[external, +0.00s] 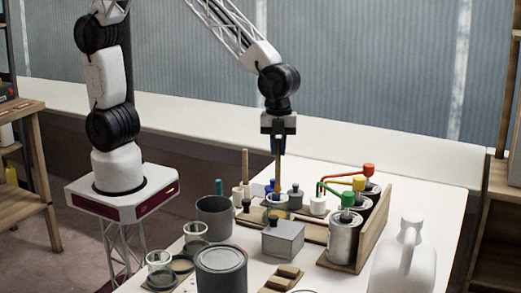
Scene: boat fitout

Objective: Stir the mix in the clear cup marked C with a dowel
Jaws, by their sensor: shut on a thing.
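My gripper (278,143) points down over the middle of the bench and is shut on a wooden dowel (278,168). The dowel hangs upright, and its lower end reaches down at a small clear cup (277,201) among the bottles. I cannot tell whether its tip is inside the cup or behind it. Two other clear cups stand at the front left, one (196,233) behind the other (160,266). No letter is readable on any cup, so I cannot tell which is C. Another dowel (245,164) stands upright left of my gripper.
Metal cans (344,238) with red, yellow and green pump tops stand in a wooden rack (376,232) at right. A grey tin (284,239), an open grey pot (214,217), a large grey can (221,268) and a white jug (404,262) crowd the bench. The back right is clear.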

